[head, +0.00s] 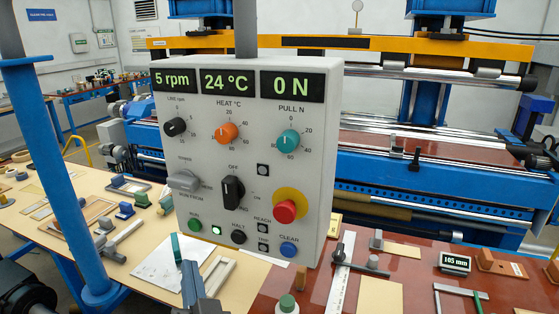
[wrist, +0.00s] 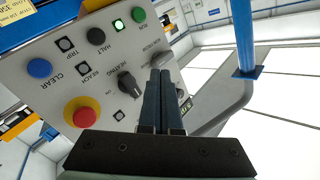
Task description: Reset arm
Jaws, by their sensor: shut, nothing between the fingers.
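My gripper (head: 188,266) shows at the lower edge of the head view, below the grey control panel (head: 320,150). In the wrist view my gripper (wrist: 160,72) is shut and empty, its two dark fingers side by side. The panel appears upside down there. The fingertips overlap the panel face beside the black selector knob (wrist: 130,84) and partly hide the grey knob (wrist: 158,58). I cannot tell the gap between fingertips and panel, but nothing is held. The displays read 5 rpm, 24 °C and 0 N.
The panel carries a red stop button (head: 285,211), a blue CLEAR button (head: 288,250) and a lit green-white lamp (head: 216,230). A blue post (head: 50,170) stands at left. Tools lie on the tan bench and the red-brown table (head: 265,300). The winding machine (head: 440,185) is behind.

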